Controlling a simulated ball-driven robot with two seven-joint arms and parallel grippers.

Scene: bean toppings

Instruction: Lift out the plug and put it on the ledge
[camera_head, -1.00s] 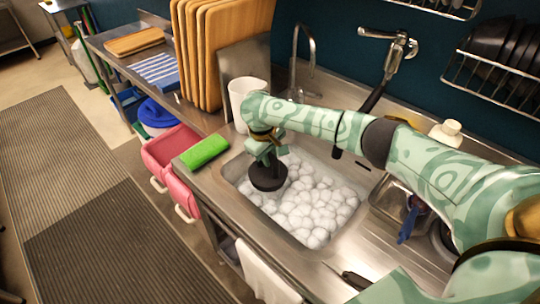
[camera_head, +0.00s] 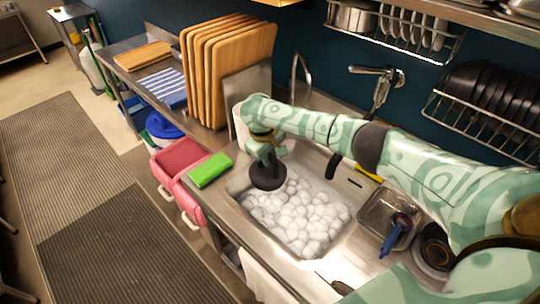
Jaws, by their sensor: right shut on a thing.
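My right gripper (camera_head: 267,152) points down over the left end of the sink and is shut on the dark round plug (camera_head: 268,178). The plug is at the top of the white foam (camera_head: 296,214) that fills the basin; I cannot tell whether its underside touches the foam. The steel ledge (camera_head: 216,195) runs along the basin's left side, with a green sponge (camera_head: 209,170) lying on it. My left gripper is not in view.
A white container (camera_head: 239,122) stands behind my wrist. A steel tray with a blue-handled brush (camera_head: 392,238) is right of the basin. Cutting boards (camera_head: 228,60) stand at the back left. Pink bins (camera_head: 180,155) hang beside the counter. The tap (camera_head: 380,88) is behind.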

